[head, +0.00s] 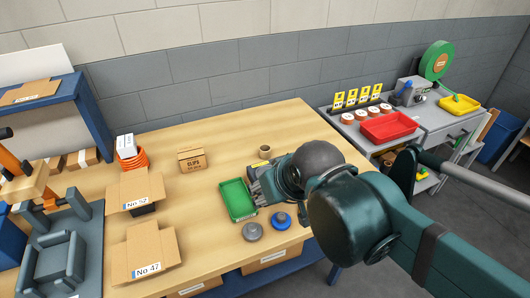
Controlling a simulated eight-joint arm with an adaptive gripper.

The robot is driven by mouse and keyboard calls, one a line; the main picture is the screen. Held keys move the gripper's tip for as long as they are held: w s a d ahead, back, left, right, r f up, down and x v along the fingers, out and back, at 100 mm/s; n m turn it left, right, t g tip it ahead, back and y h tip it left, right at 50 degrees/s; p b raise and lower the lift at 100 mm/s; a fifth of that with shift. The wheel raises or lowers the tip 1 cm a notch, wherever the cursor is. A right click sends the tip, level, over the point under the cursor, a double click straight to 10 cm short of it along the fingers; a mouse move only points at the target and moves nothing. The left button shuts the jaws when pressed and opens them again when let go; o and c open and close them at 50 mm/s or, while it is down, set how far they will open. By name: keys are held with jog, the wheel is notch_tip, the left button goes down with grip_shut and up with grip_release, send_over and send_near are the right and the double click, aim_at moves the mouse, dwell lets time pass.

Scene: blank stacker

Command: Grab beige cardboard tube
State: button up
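A small beige cardboard tube (264,152) stands upright on the wooden table (215,137), towards its back right. My gripper (257,183) is in front of the tube, low over the table at the right edge of the green tray (236,200). In the picture there is a gap between my gripper and the tube. My arm and wrist hide much of the gripper, and its fingers are too small to tell open from shut.
A small CLIPS box (192,160) stands left of the tube. A grey disc (252,231) and a blue disc (281,220) lie in front of my gripper. Open cardboard boxes (143,250) are at the left. A side bench holds a red tray (390,127).

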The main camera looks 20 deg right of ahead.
jog(key=w+d+r+n+g+p, duration=0.2)
jog(key=w+r+n+p, duration=0.15)
jog(key=w+p, duration=0.2)
jog(key=w+d+r+n+g+p, duration=0.1)
jog(key=w+r+n+p, duration=0.1)
jog(key=w+n+p, duration=0.4)
jog(key=n+g+p, duration=0.4)
jog(key=n+p, duration=0.5)
send_near(264, 150)
jog(key=s, duration=0.2)
jog(key=shift+a, duration=0.3)
jog(key=shift+f, duration=0.15)
jog(key=shift+f, duration=1.2)
jog(key=shift+f, duration=0.1)
